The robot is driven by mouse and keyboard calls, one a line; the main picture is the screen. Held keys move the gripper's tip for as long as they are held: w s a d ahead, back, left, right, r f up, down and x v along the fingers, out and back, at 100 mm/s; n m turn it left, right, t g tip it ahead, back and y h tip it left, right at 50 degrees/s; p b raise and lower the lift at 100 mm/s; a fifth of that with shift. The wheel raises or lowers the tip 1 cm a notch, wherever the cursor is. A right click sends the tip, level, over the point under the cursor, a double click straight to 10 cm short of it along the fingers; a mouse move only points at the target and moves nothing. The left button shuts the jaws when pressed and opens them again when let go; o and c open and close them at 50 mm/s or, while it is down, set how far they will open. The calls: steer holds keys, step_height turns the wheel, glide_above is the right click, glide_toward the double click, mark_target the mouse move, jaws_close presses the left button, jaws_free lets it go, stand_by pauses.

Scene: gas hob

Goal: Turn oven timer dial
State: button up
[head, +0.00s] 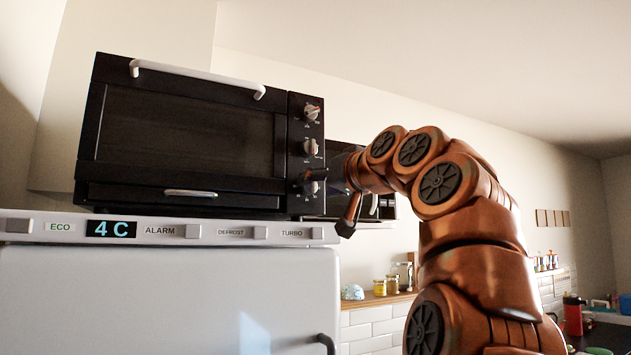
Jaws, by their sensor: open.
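A black toaster oven (190,135) with a white door handle stands on top of a white fridge. Its right-hand panel carries three silver dials in a column: a top dial (312,112), a middle dial (310,147) and a bottom dial (308,187). The labels are too small to read, so I cannot tell which is the timer. My gripper (323,205) is open at the bottom dial's height, reaching in from the right. One finger overlaps the bottom dial in the picture and partly hides it; the other hangs lower, right of the panel. I cannot tell whether anything touches.
The white fridge (160,300) has a top panel with buttons and a "4 C" display (111,229). A dark appliance (338,155) sits behind my gripper. A shelf with jars (385,286) is lower right. A red bottle (572,314) stands at the far right.

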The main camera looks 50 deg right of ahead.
steer(key=shift+x, duration=1)
jaws_close()
